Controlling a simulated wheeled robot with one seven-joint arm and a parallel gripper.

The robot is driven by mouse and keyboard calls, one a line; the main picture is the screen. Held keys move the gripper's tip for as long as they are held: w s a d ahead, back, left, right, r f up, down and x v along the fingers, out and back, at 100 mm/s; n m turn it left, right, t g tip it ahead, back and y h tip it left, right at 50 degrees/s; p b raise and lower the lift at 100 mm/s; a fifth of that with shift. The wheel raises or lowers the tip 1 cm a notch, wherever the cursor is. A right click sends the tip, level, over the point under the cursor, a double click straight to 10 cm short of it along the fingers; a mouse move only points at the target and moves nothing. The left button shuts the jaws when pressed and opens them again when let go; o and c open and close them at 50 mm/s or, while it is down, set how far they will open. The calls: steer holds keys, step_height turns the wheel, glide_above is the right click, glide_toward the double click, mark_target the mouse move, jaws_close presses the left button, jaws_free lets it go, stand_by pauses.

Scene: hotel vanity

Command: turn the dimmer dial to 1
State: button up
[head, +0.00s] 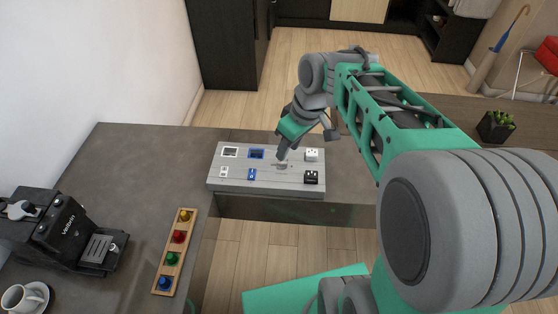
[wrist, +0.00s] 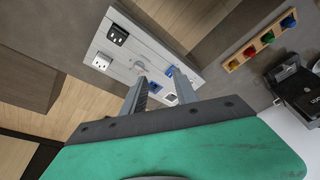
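The dimmer dial (head: 281,165) is a small grey round knob on the pale grey panel (head: 290,186), partly hidden by my gripper in the head view. It also shows in the wrist view (wrist: 139,66), just beyond the left fingertip. I cannot read its setting or any number marks. My gripper (head: 281,154) hangs over the panel at the dial. In the wrist view my gripper (wrist: 160,76) has its two fingers apart with nothing held between them. I cannot tell whether a finger touches the dial.
The panel also bears a white socket (head: 312,155), a black socket (head: 311,177), a blue switch (head: 252,174), a blue-framed unit (head: 256,154) and white switches. A wooden strip with coloured knobs (head: 174,255) and a coffee machine (head: 60,230) stand on the counter at left.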

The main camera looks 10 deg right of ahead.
mark_target(285, 162)
steer(key=w+d+f+n+g+y+b, duration=0.1)
steer(key=w+d+f+n+y+b, duration=0.15)
steer(key=w+d+f+n, duration=0.4)
steer(key=shift+n, duration=0.45)
steer(key=x, duration=0.3)
steer(key=w+x, duration=0.1)
steer(key=x, duration=0.3)
steer(key=b+x, duration=0.1)
steer(key=x, duration=0.2)
steer(key=shift+w+a, duration=0.35)
steer(key=shift+a, duration=0.05)
steer(key=shift+h, duration=0.25)
jaws_close()
